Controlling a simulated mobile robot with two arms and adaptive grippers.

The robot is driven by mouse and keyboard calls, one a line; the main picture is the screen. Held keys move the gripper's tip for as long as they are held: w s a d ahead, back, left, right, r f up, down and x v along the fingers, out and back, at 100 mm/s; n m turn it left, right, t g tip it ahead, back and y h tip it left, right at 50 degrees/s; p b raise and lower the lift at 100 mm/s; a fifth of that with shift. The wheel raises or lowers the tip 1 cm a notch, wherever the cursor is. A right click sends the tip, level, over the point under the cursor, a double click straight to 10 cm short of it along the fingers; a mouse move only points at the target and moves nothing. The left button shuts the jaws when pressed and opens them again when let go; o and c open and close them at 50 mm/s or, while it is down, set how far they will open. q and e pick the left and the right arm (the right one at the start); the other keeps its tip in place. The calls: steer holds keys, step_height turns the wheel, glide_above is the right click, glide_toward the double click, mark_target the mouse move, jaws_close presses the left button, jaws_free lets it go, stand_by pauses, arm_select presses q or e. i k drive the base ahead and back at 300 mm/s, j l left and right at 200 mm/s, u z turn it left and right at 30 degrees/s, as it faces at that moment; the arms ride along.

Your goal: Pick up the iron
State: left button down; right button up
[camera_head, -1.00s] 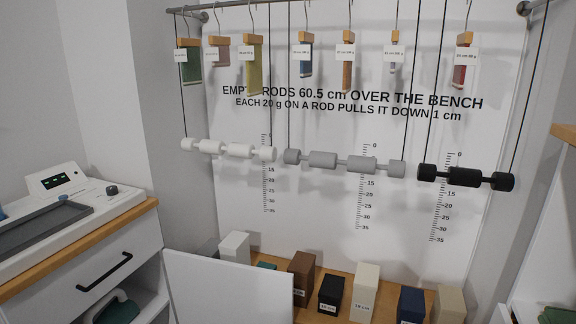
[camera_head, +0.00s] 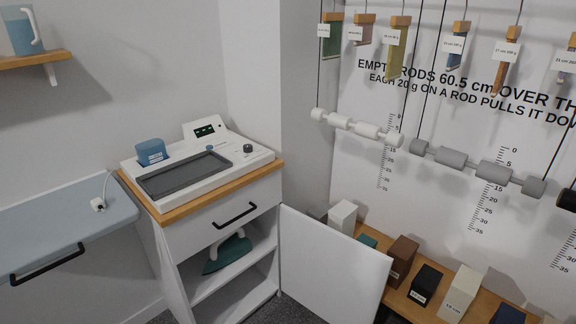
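The iron (camera_head: 228,252) has a dark green body and a white handle. It rests on a shelf inside the open cabinet (camera_head: 184,268), below the drawer with the black handle. The drawer and the cabinet's upper edge are above it. Neither of my grippers shows in the head view.
The white cabinet door (camera_head: 330,265) stands open to the right of the shelf. A white machine with a grey tray (camera_head: 186,174) sits on the cabinet top. A blue-grey board (camera_head: 62,228) with a black handle is at left. Labelled blocks stand on the bench (camera_head: 402,300).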

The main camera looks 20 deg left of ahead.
mark_target(238, 246)
steer(key=u, duration=1.35)
